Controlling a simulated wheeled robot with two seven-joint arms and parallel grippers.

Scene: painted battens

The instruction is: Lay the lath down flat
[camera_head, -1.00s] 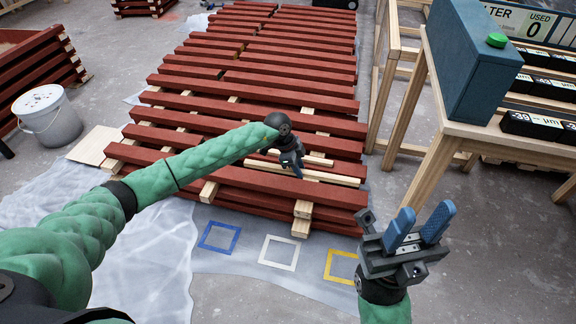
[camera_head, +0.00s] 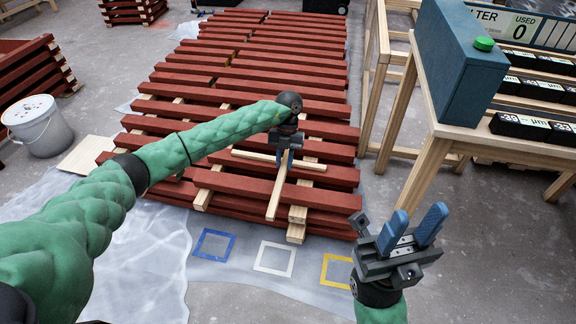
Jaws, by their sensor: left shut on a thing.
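My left gripper (camera_head: 287,158) is shut on a pale wooden lath (camera_head: 276,198) above the front of the stack of dark red battens (camera_head: 240,187). The lath runs from the blue fingertips toward the front edge of the stack. I cannot tell whether its near end touches the battens. Another pale strip (camera_head: 310,166) lies crosswise behind it, partly hidden by the gripper. My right gripper (camera_head: 420,215) is open and empty at the lower right, its blue fingers apart and pointing up.
Blue (camera_head: 214,258), white (camera_head: 258,267) and yellow (camera_head: 323,268) taped squares mark the sheet before the stack. A wooden bench (camera_head: 440,131) carries a blue-grey box (camera_head: 455,75) at right. A white bucket (camera_head: 38,130) and a pale board (camera_head: 86,157) are at left.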

